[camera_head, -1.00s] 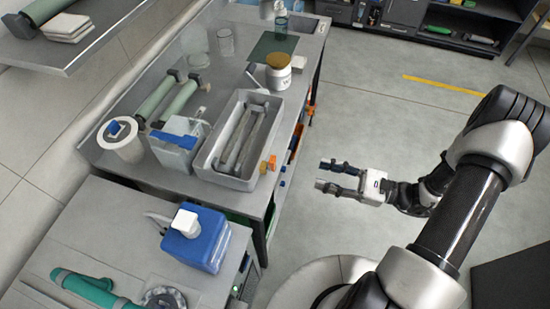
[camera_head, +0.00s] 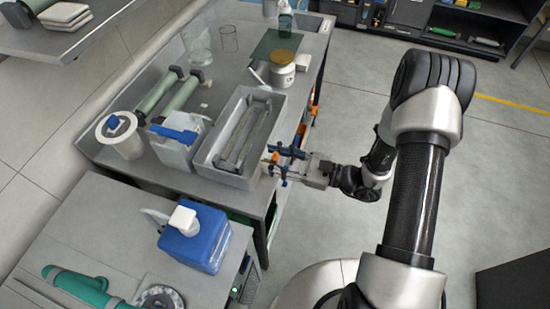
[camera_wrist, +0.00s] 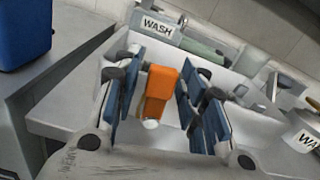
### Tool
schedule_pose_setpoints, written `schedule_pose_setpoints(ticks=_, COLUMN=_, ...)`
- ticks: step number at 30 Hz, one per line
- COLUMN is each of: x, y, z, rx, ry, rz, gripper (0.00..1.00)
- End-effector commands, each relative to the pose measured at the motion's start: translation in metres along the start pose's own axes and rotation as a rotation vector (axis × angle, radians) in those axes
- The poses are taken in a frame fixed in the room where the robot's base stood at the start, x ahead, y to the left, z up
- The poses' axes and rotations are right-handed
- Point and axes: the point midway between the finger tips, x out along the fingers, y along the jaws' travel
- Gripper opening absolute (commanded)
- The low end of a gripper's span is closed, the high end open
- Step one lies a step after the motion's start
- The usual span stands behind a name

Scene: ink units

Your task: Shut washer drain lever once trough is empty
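The grey washer trough (camera_head: 240,138) sits on the bench, with long ridges along its inside floor; I cannot make out whether liquid is in it. Its orange drain lever (camera_wrist: 161,92) is on the trough's near end in the wrist view, with a white rounded bit below it. My gripper (camera_head: 279,164) is level with that corner of the trough in the head view and mostly hides the lever there. In the wrist view its blue-padded fingers stand open on either side of the lever, with gaps visible on both sides.
A clear container with a blue clip (camera_head: 178,140) and a white round tub (camera_head: 120,135) stand left of the trough. A white jar with a tan lid (camera_head: 283,68) stands behind it. A blue jug (camera_head: 195,238) is on the nearer bench. Floor right of the bench is open.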

Motion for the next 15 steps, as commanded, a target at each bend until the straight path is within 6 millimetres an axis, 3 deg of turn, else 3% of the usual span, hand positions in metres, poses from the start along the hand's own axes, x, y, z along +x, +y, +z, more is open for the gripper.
schedule_pose_setpoints(ticks=5, x=-0.0001, y=-0.0001, z=0.0002, rx=0.0, ry=0.0, rz=0.0, gripper=0.38)
schedule_pose_setpoints(ticks=15, x=-0.0003, y=-0.0001, z=0.0001, rx=0.0, ry=0.0, rz=0.0, gripper=0.16)
